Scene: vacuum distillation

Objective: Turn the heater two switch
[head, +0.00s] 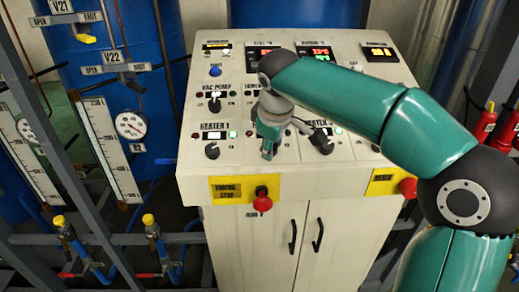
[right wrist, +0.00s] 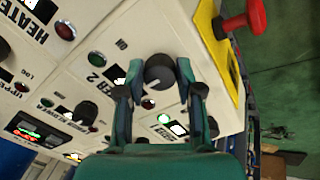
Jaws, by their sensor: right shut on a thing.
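The heater two switch is a round dark knob (right wrist: 160,71) on the sloping white control panel (head: 190,165). In the right wrist view it sits between the two fingertips of my right gripper (right wrist: 159,73), beside a label ending in "ER 2". My right gripper is shut on this knob. In the head view my right gripper (head: 268,150) reaches down to the panel's front row, between the heater 1 and heater 3 knobs, and hides the heater two knob. My left gripper is not in view.
The heater 1 knob (head: 212,151) is left of my gripper and the heater 3 knob (head: 321,143) is close on its right. Red stop buttons (head: 262,199) stick out from the panel's front. Blue tanks (head: 145,40) and pipes stand at the left.

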